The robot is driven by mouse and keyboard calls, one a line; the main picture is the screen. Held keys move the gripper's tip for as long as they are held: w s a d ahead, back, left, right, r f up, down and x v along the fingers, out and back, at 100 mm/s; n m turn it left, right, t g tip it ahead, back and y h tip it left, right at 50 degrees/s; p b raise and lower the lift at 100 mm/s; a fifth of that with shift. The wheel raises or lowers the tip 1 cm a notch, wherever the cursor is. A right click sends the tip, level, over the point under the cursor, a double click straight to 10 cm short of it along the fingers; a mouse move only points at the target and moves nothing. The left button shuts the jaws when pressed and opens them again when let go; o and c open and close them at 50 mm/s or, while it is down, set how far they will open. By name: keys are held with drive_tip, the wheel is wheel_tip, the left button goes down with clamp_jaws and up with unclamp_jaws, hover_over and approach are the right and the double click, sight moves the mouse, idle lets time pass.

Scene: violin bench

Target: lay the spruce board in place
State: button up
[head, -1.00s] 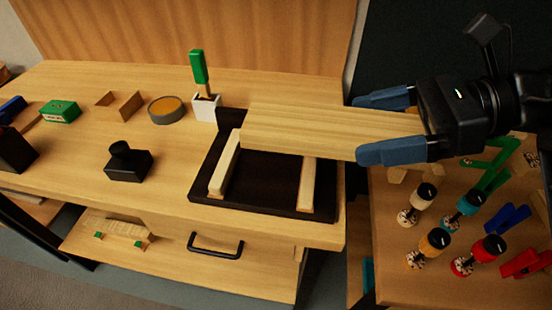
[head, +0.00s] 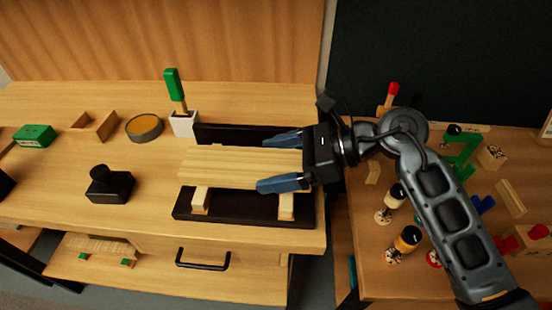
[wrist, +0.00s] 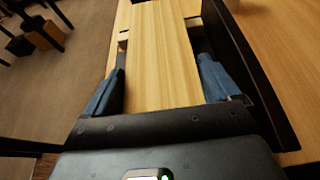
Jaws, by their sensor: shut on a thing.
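The spruce board (head: 235,165) is a flat, pale, straight-grained plank. My gripper (head: 283,161) is shut on its right end, with one blue finger along each long edge. In the wrist view the board (wrist: 162,60) runs away from me between the two fingers (wrist: 160,85). The board is over a dark cradle (head: 240,210) with two pale crossbars, whose near ends (head: 200,201) show below the board's front edge. It looks level and lengthwise across both bars. I cannot tell whether it touches them. The bars' far parts are hidden under the board.
A dark raised strip (head: 250,135) stands along the cradle's back. A green-handled tool in a white holder (head: 184,123), a round tin (head: 145,127) and a black block (head: 110,184) stand to the left. Clamps and knobs (head: 407,238) crowd the right-hand table.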

drive_tip(key=shift+f, duration=0.15)
drive_tip(key=o, duration=0.9)
drive_tip(key=shift+d+r, duration=0.2)
drive_tip(key=shift+d, duration=0.2)
drive_tip(key=b+v, duration=0.2)
drive_tip(key=v, duration=0.9)
drive_tip(key=shift+d+r+b, duration=0.1)
drive_tip(key=shift+b, duration=0.2)
